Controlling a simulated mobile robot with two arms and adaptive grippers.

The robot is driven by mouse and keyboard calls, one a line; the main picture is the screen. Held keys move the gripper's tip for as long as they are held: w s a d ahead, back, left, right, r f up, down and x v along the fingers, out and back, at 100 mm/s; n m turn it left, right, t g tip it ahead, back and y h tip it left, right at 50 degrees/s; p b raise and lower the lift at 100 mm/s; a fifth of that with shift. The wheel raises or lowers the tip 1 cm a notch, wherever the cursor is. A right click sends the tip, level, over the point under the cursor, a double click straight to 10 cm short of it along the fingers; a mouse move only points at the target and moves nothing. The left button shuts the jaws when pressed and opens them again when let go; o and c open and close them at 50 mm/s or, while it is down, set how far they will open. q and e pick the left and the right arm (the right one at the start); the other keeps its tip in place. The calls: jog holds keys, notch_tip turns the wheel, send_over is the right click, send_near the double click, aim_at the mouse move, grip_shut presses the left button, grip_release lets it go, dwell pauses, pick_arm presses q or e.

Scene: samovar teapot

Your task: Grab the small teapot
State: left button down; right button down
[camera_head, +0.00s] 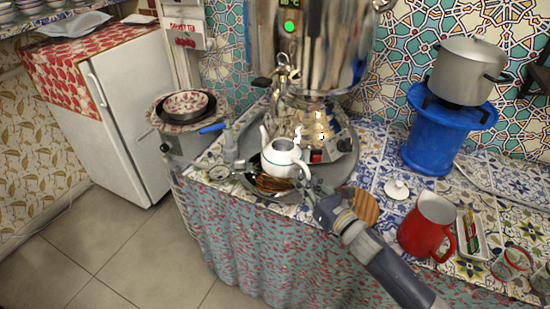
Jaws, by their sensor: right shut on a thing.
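The small white teapot (281,158) has a thin dark band and an open top. It is in the middle of the head view, in front of the large metal samovar (310,60). Its spout points left and up, and its handle is on the right. My right gripper (304,181) comes in from the lower right and is shut on the teapot at its handle side. The exact finger contact is too small to make out. The teapot is roughly upright, over or on a round tray (343,176); I cannot tell whether it touches it. My left gripper is not in view.
A white lid (397,189) lies on the tiled counter to the right. A red pitcher (428,224) stands close to my right arm. A pot (466,70) sits on a blue stand (432,137). A blue-handled valve (213,128) and gauge (219,173) are left of the teapot.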

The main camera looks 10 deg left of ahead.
aim_at(309, 175)
jog(key=shift+r, duration=0.1)
dwell(0.3)
jog(key=shift+r, duration=1.75)
jog(key=s+a+r, duration=0.1)
jog(key=s+a, duration=0.2)
jog(key=s, duration=1.2)
jog(key=shift+s+r+b, duration=0.2)
jog(key=shift+s+b, duration=0.05)
jog(key=shift+b, duration=0.1)
